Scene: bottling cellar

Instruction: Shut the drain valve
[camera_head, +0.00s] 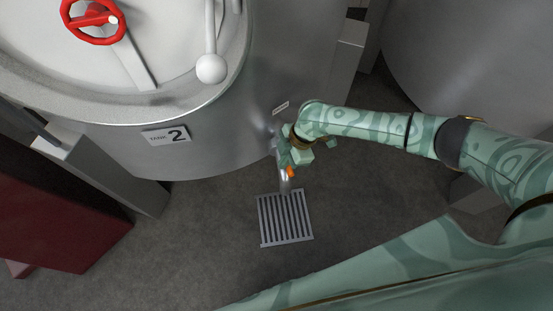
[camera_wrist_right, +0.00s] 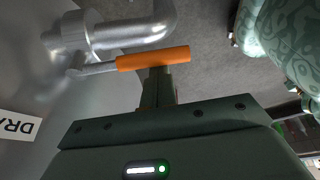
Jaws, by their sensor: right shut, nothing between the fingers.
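The drain valve (camera_wrist_right: 85,35) sits low on the wall of tank 2, a grey metal body with a pipe bending down over the floor grate. Its lever has an orange grip (camera_wrist_right: 153,58) and lies roughly in line with the straight part of the pipe. The orange grip also shows below my gripper in the head view (camera_head: 291,172). My right gripper (camera_wrist_right: 158,78) is shut and empty, its fingertips right beside the orange grip; I cannot tell whether they touch it. In the head view the right gripper (camera_head: 288,158) hides most of the valve. My left gripper is out of view.
Tank 2 (camera_head: 230,135) stands behind the valve, with a red handwheel (camera_head: 92,22) on its hatch. A label (camera_wrist_right: 17,126) is beside the valve on the tank wall. The floor grate (camera_head: 285,218) lies under the pipe. A dark red block (camera_head: 60,220) stands left; the floor around the grate is clear.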

